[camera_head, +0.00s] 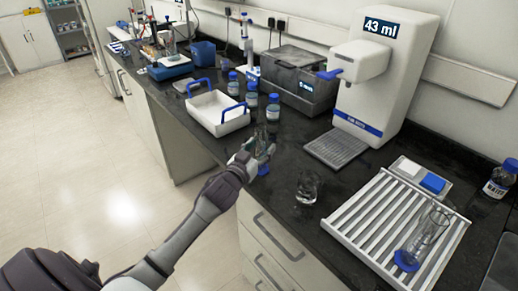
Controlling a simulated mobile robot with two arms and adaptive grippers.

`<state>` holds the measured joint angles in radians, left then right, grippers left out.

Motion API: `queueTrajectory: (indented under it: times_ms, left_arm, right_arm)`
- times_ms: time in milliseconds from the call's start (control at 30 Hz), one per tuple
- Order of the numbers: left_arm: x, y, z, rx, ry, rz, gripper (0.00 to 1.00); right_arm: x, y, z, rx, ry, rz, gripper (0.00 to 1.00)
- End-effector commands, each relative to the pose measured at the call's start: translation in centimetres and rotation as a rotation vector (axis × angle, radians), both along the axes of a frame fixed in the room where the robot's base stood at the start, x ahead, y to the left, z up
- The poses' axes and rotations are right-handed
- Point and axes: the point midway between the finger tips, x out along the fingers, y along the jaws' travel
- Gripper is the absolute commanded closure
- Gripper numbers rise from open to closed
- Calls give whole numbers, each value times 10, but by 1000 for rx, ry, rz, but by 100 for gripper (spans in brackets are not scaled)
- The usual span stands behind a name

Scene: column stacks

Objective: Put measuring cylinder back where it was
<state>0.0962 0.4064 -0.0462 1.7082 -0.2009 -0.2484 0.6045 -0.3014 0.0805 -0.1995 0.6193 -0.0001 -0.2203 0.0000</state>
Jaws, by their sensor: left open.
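A clear measuring cylinder with a blue base (430,232) lies tilted on the white slatted drying rack (352,218) at the right. My left gripper (264,157) is over the front edge of the black bench, well left of that rack, and its jaws are open. A narrow clear glass piece (262,134) stands at its fingertips, with a bit of blue low beside them. This looks like another cylinder, but the gripper hides part of it. I cannot tell if the fingers touch it. My right gripper is not in view.
A glass beaker (307,187) stands on the bench between gripper and rack. A white dispenser (384,75) reading 43 ml stands behind, with a drip tray (336,148). Blue-capped bottles (252,95) and a blue-handled white tray (218,111) stand further left. Bare bench surrounds the beaker.

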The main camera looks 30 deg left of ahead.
Motion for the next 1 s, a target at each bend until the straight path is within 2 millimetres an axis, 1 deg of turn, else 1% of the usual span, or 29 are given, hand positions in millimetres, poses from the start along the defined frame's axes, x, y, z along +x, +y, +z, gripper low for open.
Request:
queueTrajectory:
  times_ms: [67, 167, 267, 500, 633, 700, 800, 1000]
  left_arm:
    - [0, 0, 4, 1, -1, 0, 41]
    - [-11, 0, 1, 0, 1, 0, 41]
    - [-29, -2, 0, 1, 2, -1, 41]
    - [-82, -4, 0, -1, 2, -1, 41]
    - [-103, -5, 0, 0, 2, 0, 41]
    - [-111, -5, 1, 0, 1, 0, 41]
    - [-118, -5, 2, 0, 0, 0, 41]
    - [-120, -5, 3, 0, 0, 0, 41]
  right_arm:
    - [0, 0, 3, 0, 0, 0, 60]
    - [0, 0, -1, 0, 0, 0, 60]
    - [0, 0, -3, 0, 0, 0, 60]
    - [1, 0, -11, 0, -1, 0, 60]
    - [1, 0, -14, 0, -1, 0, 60]
    - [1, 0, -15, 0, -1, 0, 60]
    - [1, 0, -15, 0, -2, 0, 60]
    - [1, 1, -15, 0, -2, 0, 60]
